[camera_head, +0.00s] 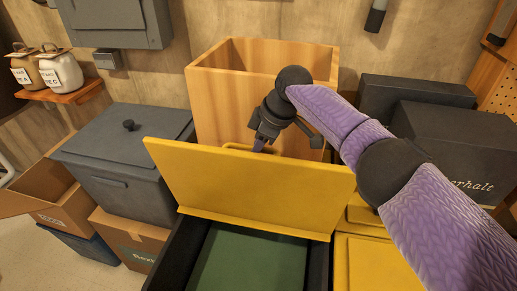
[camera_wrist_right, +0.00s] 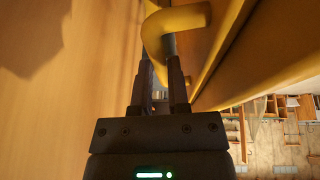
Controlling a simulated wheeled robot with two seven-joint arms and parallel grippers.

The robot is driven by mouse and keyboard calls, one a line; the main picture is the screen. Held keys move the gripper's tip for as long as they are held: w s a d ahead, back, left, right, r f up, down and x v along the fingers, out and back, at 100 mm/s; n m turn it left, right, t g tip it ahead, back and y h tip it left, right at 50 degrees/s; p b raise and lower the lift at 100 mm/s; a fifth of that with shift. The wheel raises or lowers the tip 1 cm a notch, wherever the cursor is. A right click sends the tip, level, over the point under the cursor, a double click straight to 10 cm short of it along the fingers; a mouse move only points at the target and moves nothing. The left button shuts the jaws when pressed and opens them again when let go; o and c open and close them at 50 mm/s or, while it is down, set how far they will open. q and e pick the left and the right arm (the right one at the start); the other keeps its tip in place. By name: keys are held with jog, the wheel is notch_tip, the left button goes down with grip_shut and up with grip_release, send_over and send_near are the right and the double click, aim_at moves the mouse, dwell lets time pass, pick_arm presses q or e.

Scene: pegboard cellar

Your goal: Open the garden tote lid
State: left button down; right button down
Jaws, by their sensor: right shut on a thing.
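The yellow lid (camera_head: 250,195) of the garden tote stands raised and tilted over the dark tote (camera_head: 181,248). The tote's front part is uncovered and shows a green surface (camera_head: 250,262) inside. My right gripper (camera_head: 259,145) is behind the lid's top edge, shut on the yellow lid handle (camera_head: 236,147). In the right wrist view the handle (camera_wrist_right: 176,28) crosses between the fingers (camera_wrist_right: 160,75), and the lid's yellow surface (camera_wrist_right: 245,55) runs along the right. Most of the handle is hidden behind the lid in the head view. My left gripper is not in view.
A tall open wooden box (camera_head: 222,100) stands close behind the lid and gripper. A dark lidded bin (camera_head: 120,150) is on the left, above cardboard boxes. Another yellow lid (camera_head: 375,262) is at right, with dark boxes (camera_head: 445,140) behind it.

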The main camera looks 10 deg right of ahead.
jog(key=c, duration=0.6)
grip_release()
jog(key=shift+d+r, duration=0.1)
jog(key=shift+r, duration=0.25)
jog(key=p+v, duration=0.3)
jog(key=v, duration=0.6)
